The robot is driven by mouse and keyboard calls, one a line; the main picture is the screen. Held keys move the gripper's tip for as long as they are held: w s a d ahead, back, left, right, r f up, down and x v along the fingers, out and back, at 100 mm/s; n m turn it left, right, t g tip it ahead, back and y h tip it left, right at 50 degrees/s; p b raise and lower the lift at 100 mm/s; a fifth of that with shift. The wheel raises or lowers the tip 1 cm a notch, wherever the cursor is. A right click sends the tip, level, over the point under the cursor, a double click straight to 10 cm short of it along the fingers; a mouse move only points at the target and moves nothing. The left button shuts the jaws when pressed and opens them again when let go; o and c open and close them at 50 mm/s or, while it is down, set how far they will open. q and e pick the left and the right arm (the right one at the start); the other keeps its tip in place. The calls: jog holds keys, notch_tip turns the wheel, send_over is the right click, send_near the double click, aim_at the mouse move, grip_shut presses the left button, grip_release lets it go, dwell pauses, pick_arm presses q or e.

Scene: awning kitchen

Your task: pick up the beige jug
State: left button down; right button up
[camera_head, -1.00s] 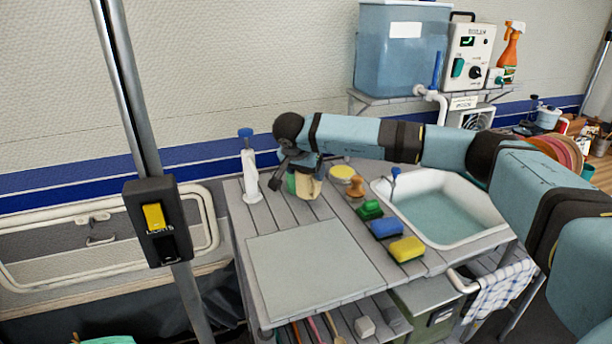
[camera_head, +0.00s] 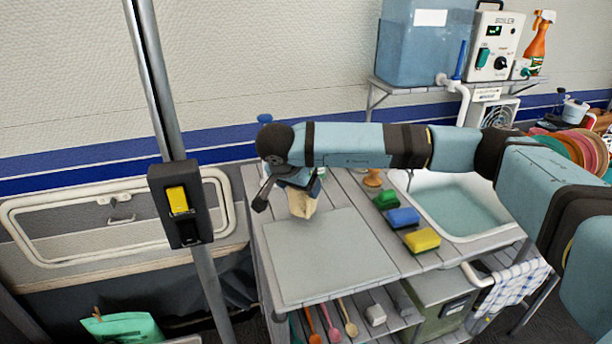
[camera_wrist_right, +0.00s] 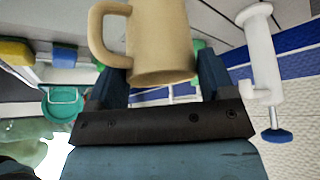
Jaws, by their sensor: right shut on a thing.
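The beige jug (camera_head: 303,203) shows in the head view under my right gripper (camera_head: 297,184), tilted, in front of the back edge of the grey board. In the right wrist view the jug (camera_wrist_right: 160,42) stands between the two dark fingers of the right gripper (camera_wrist_right: 157,82), with its handle to the left. The gripper is shut on the jug's body. The wrist and arm hide part of the jug in the head view. Whether its base clears the counter is hard to tell. My left gripper is not in view.
A grey board (camera_head: 330,258) covers the counter's front left. Green, blue (camera_head: 403,217) and yellow (camera_head: 421,240) sponges lie beside the sink (camera_head: 460,205). A white stand with a blue knob (camera_wrist_right: 262,60) is close to the gripper. A metal post (camera_head: 180,120) rises at left.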

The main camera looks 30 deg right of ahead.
aim_at(296, 204)
jog(key=shift+s+a, duration=0.55)
jog(key=shift+a, duration=0.4)
jog(key=shift+s+a, duration=0.55)
jog(key=shift+a, duration=0.35)
